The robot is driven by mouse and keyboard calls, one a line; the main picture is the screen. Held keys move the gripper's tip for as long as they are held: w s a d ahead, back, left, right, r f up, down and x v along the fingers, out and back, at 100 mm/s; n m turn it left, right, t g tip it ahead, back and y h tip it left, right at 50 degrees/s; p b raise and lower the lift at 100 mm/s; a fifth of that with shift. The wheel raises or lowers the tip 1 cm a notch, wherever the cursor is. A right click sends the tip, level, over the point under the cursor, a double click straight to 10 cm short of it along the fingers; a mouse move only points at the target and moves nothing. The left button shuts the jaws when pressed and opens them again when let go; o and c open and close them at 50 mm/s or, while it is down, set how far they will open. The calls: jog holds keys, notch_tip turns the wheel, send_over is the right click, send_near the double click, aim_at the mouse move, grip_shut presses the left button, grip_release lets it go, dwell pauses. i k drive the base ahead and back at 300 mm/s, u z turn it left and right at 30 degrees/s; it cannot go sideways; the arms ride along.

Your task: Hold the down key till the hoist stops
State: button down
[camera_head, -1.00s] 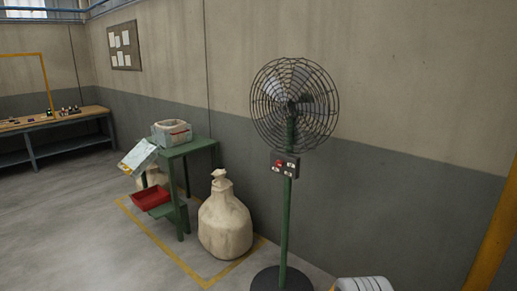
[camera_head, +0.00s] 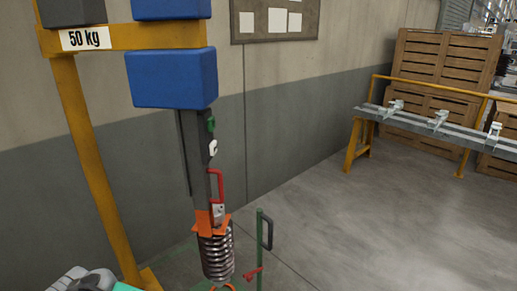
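No key pad or down key can be made out in the head view. A dark upright column (camera_head: 194,150) hangs or stands below a blue block (camera_head: 172,78). It carries small green and white parts and a red handle (camera_head: 217,186). An orange collar (camera_head: 211,222) sits at its lower end, above a steel coil spring (camera_head: 216,257). Whether this is the hoist I cannot tell. My gripper is not in view; only a grey, white and teal piece, seemingly of my arm, shows at the lower left edge.
A yellow frame (camera_head: 95,170) with a "50 kg" sign (camera_head: 86,38) stands at left. A grey rail bench (camera_head: 415,119) and wooden crates (camera_head: 441,60) are at right. The middle floor is clear.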

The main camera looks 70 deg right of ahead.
aim_at(212, 146)
jog(key=z, duration=1.65)
jog(key=i, duration=0.45)
jog(key=z, duration=0.15)
jog(key=k, duration=0.45)
jog(key=u, duration=0.45)
jog(key=i, duration=0.55)
jog(key=z, duration=0.4)
